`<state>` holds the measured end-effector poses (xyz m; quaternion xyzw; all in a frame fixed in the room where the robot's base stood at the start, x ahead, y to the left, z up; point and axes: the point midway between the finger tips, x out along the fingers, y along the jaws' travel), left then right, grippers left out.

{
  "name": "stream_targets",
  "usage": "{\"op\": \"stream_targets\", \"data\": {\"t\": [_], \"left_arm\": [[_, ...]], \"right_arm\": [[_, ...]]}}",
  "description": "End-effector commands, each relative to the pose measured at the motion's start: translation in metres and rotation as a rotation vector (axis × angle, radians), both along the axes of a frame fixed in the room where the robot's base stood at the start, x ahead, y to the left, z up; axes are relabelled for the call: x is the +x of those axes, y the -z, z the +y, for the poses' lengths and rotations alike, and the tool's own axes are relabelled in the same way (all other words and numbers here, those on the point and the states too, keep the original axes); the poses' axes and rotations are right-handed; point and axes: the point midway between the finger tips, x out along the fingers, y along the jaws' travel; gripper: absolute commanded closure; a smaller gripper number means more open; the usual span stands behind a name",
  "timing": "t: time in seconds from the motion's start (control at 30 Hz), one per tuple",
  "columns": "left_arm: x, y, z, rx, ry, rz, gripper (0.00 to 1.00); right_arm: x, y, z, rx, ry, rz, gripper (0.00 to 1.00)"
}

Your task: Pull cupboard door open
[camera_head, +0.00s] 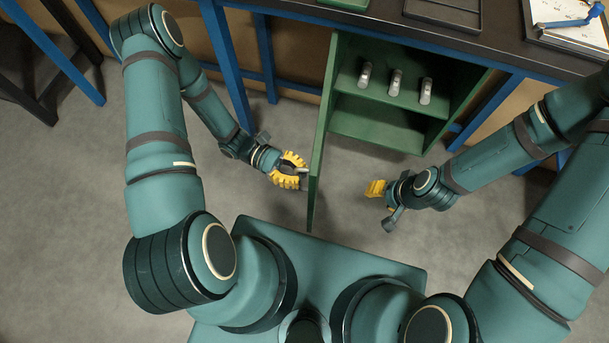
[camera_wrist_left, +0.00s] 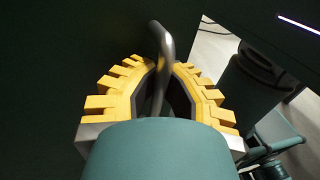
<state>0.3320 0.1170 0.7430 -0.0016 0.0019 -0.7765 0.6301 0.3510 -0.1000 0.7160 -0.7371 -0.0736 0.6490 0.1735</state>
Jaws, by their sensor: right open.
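The green cupboard (camera_head: 333,75) stands under the table with its front open. Its door (camera_head: 314,180) is swung far out on the left side and shows nearly edge-on. My left gripper (camera_head: 302,176) is at the door's outer face, near its free end. In the left wrist view the yellow fingers (camera_wrist_left: 165,68) close around the grey door handle (camera_wrist_left: 162,40); the dark door face fills the left of that view. My right gripper (camera_head: 374,188) is open and empty, in front of the cupboard and apart from the door.
Inside the cupboard, several grey-and-white items (camera_head: 395,82) stand on the shelf. Above is a dark tabletop (camera_head: 480,50) on blue legs (camera_head: 228,65), with a tray (camera_head: 443,12) and a board with a blue tool (camera_head: 570,20). The floor between door and right gripper is clear.

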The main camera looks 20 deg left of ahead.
Motion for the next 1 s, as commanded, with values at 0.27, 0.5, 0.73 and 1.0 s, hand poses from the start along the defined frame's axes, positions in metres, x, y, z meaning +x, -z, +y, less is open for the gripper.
{"op": "stream_targets", "data": {"t": [0.27,0.5,0.73,1.0], "left_arm": [[0.0043,-0.0005,0.0083,0.001,-0.006,-0.004,1.0],[0.0047,-0.0005,0.0094,0.001,-0.007,-0.004,1.0],[0.005,-0.0004,0.0094,0.002,-0.007,-0.006,0.97],[0.0032,-0.0002,0.0091,0.001,-0.004,-0.002,0.59]], "right_arm": [[0.0001,0.0004,-0.0001,0.0,0.0,0.0,0.53],[0.0001,0.0006,-0.0001,0.0,0.0,0.0,0.53],[0.0001,0.0005,0.0,0.0,0.0,0.0,0.53],[0.0001,0.0005,0.0,0.0,0.0,0.0,0.53]]}}
